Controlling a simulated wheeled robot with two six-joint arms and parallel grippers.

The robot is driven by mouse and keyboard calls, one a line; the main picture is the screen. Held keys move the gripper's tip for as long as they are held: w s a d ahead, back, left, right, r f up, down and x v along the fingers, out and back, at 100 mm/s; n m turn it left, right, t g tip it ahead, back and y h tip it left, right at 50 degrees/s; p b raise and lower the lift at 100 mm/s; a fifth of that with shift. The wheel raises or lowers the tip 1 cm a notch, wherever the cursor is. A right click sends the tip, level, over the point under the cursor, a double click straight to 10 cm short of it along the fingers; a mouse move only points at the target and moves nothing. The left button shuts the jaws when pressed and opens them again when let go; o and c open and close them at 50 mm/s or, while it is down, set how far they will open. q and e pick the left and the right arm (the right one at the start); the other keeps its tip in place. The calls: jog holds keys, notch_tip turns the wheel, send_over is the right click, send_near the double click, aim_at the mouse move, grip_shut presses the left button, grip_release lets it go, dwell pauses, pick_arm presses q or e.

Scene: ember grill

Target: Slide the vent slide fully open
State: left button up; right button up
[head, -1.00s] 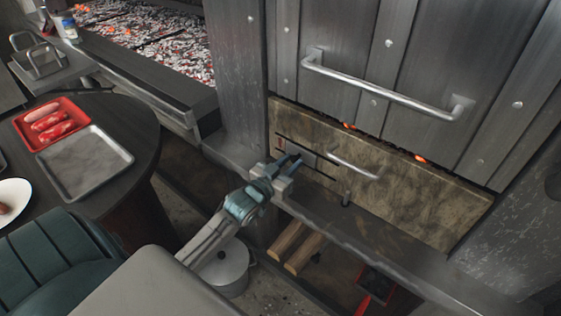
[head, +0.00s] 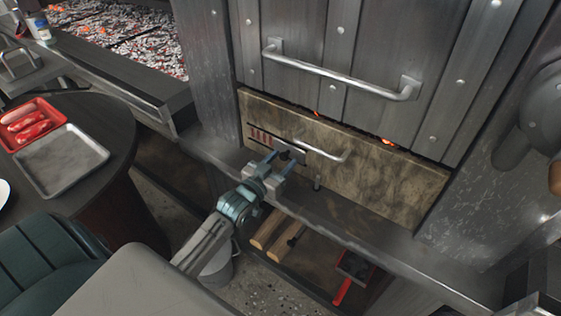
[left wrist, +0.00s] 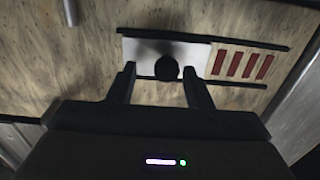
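The vent slide is a pale metal plate (head: 289,146) with a dark round knob, set between two dark rails on the tan lower panel. In the left wrist view the plate (left wrist: 140,52) and its knob (left wrist: 167,68) show clearly. Several red slots (head: 261,135) lie uncovered left of the plate; in the left wrist view these slots (left wrist: 242,65) are on the right. My left gripper (head: 281,160) is open, its fingers either side of the knob. In the wrist view the right finger is very near the knob; I cannot tell if it touches. My right gripper is out of view.
A curved metal handle (head: 325,153) stands out just right of the slide. A large bar handle (head: 340,76) is on the door above. A grey ledge (head: 340,225) runs below the panel. A round table (head: 105,165) with trays is at the left.

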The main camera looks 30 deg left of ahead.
pick_arm(q)
jog(key=shift+a, duration=0.1)
jog(key=shift+s, duration=0.2)
jog(key=s+b, duration=0.1)
jog(key=s, duration=0.9)
jog(key=shift+s+a+b, duration=0.2)
jog(key=shift+a+b, duration=0.15)
jog(key=shift+b, duration=0.05)
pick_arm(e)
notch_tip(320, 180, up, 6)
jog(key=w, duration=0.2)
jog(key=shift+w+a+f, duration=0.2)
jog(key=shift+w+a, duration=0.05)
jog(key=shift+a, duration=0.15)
